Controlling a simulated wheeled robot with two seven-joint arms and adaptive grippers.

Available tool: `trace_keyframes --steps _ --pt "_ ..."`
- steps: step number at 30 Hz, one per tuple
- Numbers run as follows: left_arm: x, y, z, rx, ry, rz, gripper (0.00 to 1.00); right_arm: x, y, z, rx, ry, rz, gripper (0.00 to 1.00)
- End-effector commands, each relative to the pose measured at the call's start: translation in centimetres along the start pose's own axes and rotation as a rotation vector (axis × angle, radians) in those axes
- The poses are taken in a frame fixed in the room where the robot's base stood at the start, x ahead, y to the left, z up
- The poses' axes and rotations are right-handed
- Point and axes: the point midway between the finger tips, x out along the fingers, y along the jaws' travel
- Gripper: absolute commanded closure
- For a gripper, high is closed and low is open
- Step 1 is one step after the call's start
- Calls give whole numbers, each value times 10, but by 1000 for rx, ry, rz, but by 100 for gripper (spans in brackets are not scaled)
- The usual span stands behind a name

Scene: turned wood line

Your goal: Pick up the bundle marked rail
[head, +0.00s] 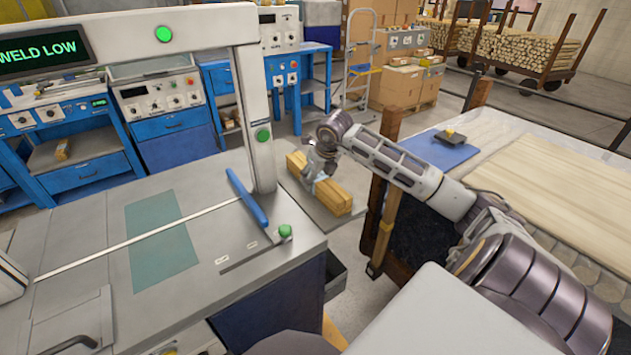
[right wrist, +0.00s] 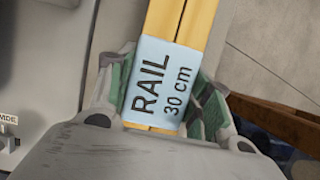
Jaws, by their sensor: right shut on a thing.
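The bundle marked rail (head: 334,196) is a set of long yellow wooden pieces. It is beside the right end of the grey machine table, over a small grey plate (head: 342,227); I cannot tell whether it touches the plate. My right gripper (head: 319,172) is shut around its middle from above. In the right wrist view the bundle (right wrist: 182,22) carries a pale blue label (right wrist: 162,85) reading "RAIL 30 cm". The green-lined fingers of my right gripper (right wrist: 165,100) are on both sides of the label. My left gripper is not in view.
A grey machine table (head: 90,240) with a white frame, a blue bar (head: 247,198) and a "WELD LOW" display (head: 42,52) stands left. A wooden-posted crate (head: 480,130) with pale boards is at right, under my right arm. Blue benches and cartons stand behind.

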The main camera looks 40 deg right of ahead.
Motion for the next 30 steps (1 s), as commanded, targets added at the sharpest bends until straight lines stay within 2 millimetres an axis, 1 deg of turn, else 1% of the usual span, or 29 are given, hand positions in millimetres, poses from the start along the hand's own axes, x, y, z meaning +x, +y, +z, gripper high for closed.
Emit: trace_keyframes --steps 9,14,20,27,30 --pt "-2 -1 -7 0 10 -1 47 -2 0 1 0 -3 -1 91" --pt "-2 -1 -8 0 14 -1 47 -8 0 4 0 -4 -2 91" --pt "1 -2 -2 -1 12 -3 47 -26 0 12 -1 -5 -1 91" --pt "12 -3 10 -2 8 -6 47 -55 0 24 0 -6 -1 91" --pt "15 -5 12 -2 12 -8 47 -66 0 29 0 -6 -1 91"
